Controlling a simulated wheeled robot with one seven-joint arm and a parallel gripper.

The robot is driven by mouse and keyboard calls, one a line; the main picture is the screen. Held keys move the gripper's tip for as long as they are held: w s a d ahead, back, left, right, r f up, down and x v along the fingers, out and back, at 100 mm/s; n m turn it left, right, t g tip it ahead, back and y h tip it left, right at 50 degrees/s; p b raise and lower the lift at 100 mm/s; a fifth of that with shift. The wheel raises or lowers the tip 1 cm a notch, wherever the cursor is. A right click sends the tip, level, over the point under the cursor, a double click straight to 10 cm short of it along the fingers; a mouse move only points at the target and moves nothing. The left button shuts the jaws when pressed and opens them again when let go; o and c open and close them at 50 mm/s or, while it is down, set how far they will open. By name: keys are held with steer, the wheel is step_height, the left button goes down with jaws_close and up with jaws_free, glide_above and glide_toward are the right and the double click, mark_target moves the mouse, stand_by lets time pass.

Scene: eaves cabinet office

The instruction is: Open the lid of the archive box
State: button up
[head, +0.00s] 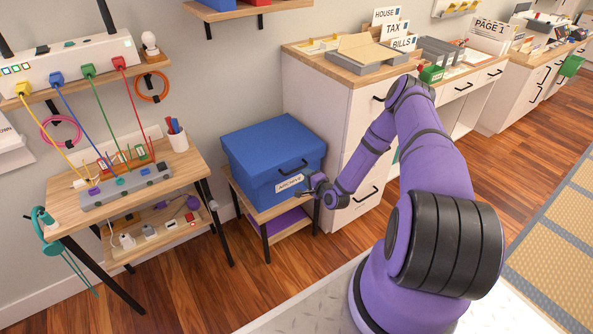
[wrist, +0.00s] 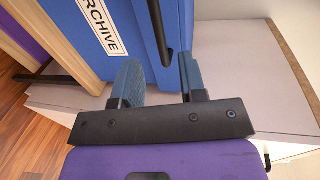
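The blue archive box (head: 266,161) stands on a small wooden side table, with its lid (head: 272,143) closed. A dark handle (head: 292,167) is on the lid's front side, above a white ARCHIVE label (head: 289,184). The label (wrist: 103,27) and the dark handle (wrist: 158,30) also show in the wrist view. My gripper (head: 318,184) is at the box's front right, close to the handle end. In the wrist view my gripper (wrist: 162,80) is open, its two blue-grey fingers apart with nothing seen gripped between them. The handle's end lies just ahead of the fingers; whether they touch is unclear.
The side table (head: 271,213) has a lower shelf with a purple item. A white drawer cabinet (head: 340,120) stands close on the right. A desk (head: 132,188) with cables and a pen cup is on the left. Open wooden floor (head: 215,285) lies in front.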

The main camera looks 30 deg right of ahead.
mark_target(297, 169)
steer(key=x, duration=0.8)
jaws_close()
